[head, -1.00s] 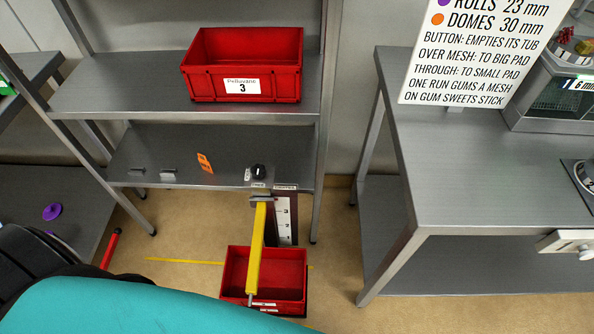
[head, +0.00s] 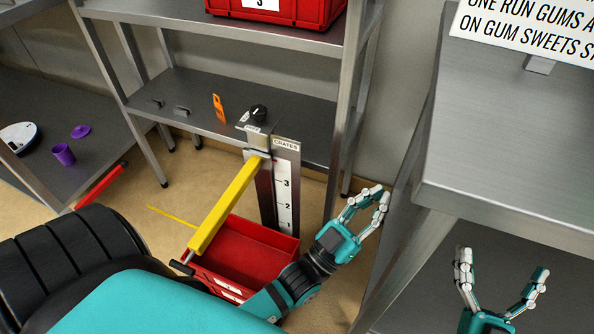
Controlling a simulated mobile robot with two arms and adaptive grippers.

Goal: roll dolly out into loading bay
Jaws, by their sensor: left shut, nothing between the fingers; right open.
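A red crate (head: 262,246) sits low at the floor below the shelf unit. The dolly cannot be made out clearly; any base under the crate is hidden. A yellow bar (head: 225,205) slants across above the crate, from a post with a scale plate (head: 286,190) marked CRATES. A short black-ended rod (head: 182,268) shows at the bar's near end. My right gripper (head: 502,262) is open and empty at lower right, in front of the right bench.
A yellow floor line (head: 170,216) runs left of the crate. The right steel bench (head: 510,130) bounds the space.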

